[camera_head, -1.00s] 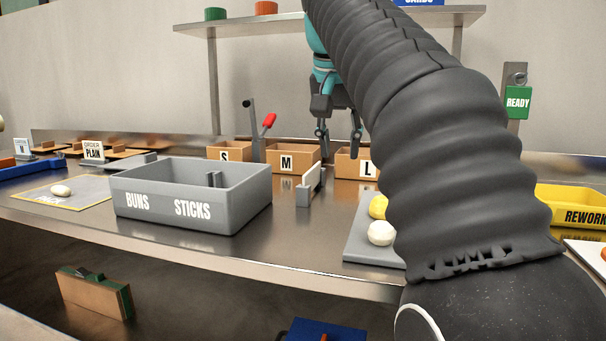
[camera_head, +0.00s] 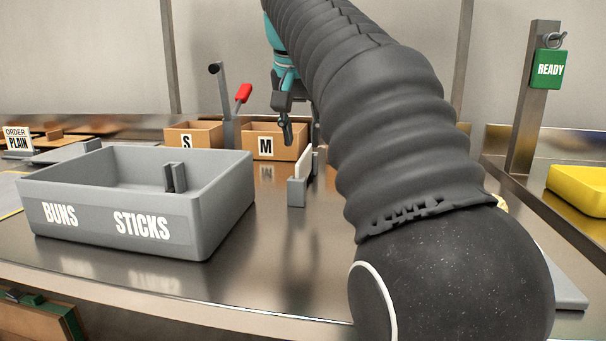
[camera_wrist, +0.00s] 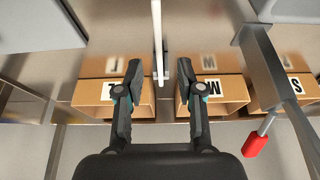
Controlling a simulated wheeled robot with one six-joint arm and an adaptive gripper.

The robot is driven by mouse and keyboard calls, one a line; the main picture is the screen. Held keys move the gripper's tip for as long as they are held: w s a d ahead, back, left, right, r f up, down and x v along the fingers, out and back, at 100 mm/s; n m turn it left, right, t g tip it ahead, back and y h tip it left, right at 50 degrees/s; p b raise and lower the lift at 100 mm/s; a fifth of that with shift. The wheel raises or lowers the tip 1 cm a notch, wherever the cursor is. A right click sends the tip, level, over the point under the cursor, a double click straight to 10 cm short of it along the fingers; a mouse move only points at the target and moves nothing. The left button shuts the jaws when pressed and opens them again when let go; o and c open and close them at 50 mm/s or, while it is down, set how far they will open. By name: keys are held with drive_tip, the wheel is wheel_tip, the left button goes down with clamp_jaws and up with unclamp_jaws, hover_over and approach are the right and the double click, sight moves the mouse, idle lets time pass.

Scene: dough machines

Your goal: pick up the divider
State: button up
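The divider (camera_head: 304,164) is a thin white upright plate standing in a small grey holder (camera_head: 296,192) on the steel counter, right of the grey bin. In the wrist view the divider (camera_wrist: 157,38) shows edge-on as a narrow white strip. My gripper (camera_head: 301,132) is open and points down at the divider's far end. In the wrist view my gripper (camera_wrist: 158,70) has one finger on each side of the strip, with gaps on both sides. I cannot tell the exact height between fingertips and plate. My arm hides part of the counter to the right.
The grey BUNS/STICKS bin (camera_head: 140,226) stands left, with a short slotted post inside. Cardboard boxes S (camera_head: 205,133) and M (camera_head: 286,140) stand behind. A grey post with a red-handled lever (camera_head: 243,93) rises between them. A yellow tray (camera_head: 580,188) is at right.

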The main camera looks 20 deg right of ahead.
sight(304, 154)
drive_tip(key=shift+b+x, duration=1.15)
drive_tip(key=shift+x, duration=2.7)
drive_tip(key=shift+r, duration=0.1)
drive_tip(key=shift+c, duration=0.2)
clamp_jaws()
